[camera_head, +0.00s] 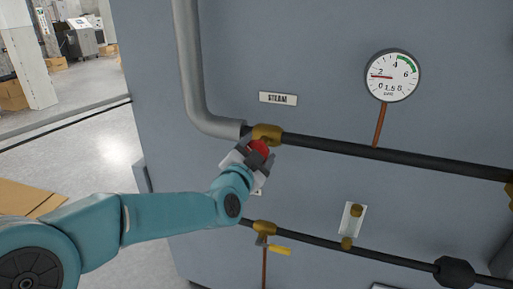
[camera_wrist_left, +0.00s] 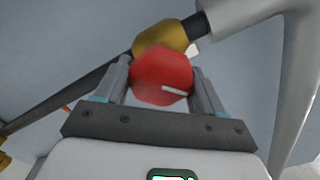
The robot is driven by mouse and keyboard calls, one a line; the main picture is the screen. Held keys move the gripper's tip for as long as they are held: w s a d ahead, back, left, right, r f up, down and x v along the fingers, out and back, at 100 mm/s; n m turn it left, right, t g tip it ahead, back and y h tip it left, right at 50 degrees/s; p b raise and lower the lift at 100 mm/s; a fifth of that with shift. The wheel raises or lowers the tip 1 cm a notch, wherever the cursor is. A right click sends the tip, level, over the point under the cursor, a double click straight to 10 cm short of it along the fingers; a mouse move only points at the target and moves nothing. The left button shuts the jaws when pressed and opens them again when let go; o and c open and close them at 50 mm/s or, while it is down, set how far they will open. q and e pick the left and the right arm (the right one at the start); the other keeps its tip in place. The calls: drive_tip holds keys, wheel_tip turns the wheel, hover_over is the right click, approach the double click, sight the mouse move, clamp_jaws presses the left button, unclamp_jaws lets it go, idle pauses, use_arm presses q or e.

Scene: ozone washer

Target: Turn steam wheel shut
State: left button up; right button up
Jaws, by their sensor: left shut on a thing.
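The steam wheel (camera_head: 260,149) is a red knob on a brass valve body (camera_head: 267,133) in the black pipe, just below the STEAM label (camera_head: 278,98). My left gripper (camera_head: 252,152) is shut on the red wheel. In the left wrist view the red wheel (camera_wrist_left: 162,76) sits between the two fingers, with a short white mark on its face pointing right. The brass body (camera_wrist_left: 160,37) shows behind it. The right gripper is in neither view.
A round gauge (camera_head: 392,76) is at the upper right, its red needle near 2. A grey pipe (camera_head: 190,70) bends into the valve. A cardboard box (camera_head: 28,198) is at the left.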

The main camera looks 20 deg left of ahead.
use_arm(q)
drive_tip(key=m+p, duration=0.1)
drive_tip(key=m, duration=0.3)
drive_tip(key=shift+d+f+m+p, duration=0.1)
drive_tip(key=shift+m+p, duration=0.25)
drive_tip(key=shift+m, duration=1.75)
drive_tip(key=o, duration=1)
drive_tip(key=s+b, duration=0.3)
drive_tip(key=s, duration=1.3)
drive_tip(key=shift+s+a, duration=0.25)
